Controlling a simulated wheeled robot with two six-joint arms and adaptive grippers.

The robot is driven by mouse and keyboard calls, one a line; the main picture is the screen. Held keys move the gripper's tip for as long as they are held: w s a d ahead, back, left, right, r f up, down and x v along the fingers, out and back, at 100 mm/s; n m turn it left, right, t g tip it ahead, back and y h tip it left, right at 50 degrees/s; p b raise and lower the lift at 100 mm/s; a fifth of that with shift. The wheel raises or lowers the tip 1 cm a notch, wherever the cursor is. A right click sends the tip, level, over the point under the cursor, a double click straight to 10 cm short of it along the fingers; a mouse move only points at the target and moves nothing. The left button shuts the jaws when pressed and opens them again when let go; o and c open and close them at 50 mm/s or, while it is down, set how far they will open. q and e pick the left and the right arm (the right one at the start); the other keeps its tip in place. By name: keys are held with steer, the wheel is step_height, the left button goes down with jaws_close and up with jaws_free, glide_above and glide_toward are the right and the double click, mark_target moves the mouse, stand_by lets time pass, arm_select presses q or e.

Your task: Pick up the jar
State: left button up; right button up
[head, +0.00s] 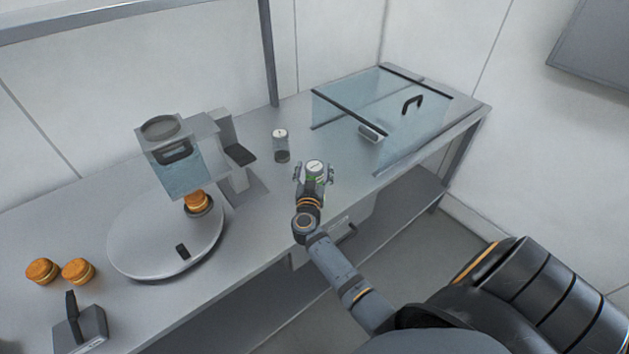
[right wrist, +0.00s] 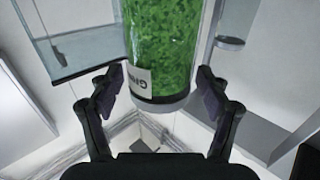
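The jar (head: 315,167) stands near the front of the counter in the head view, with a pale lid and green contents. In the right wrist view the clear jar (right wrist: 163,45) is full of green bits and has a white label, partly cut off. My right gripper (head: 313,174) is open at the jar, one finger on each side. In the right wrist view its fingertips (right wrist: 158,92) are spread, with a narrow gap showing at the left finger; contact at the right finger is hard to tell. My left gripper is out of view.
A second lidded jar (head: 281,146) stands behind. To the left are a machine with a clear hopper (head: 170,160) and a round plate (head: 135,240), plus orange-brown rounds (head: 78,271). A glass-covered case (head: 385,108) with handles fills the right end of the counter.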

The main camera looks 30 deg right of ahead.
steer(key=c, duration=1.1)
step_height(320, 180, up, 10)
steer(key=p, duration=0.2)
steer(key=shift+w+p, duration=0.1)
steer(key=shift+p, duration=0.3)
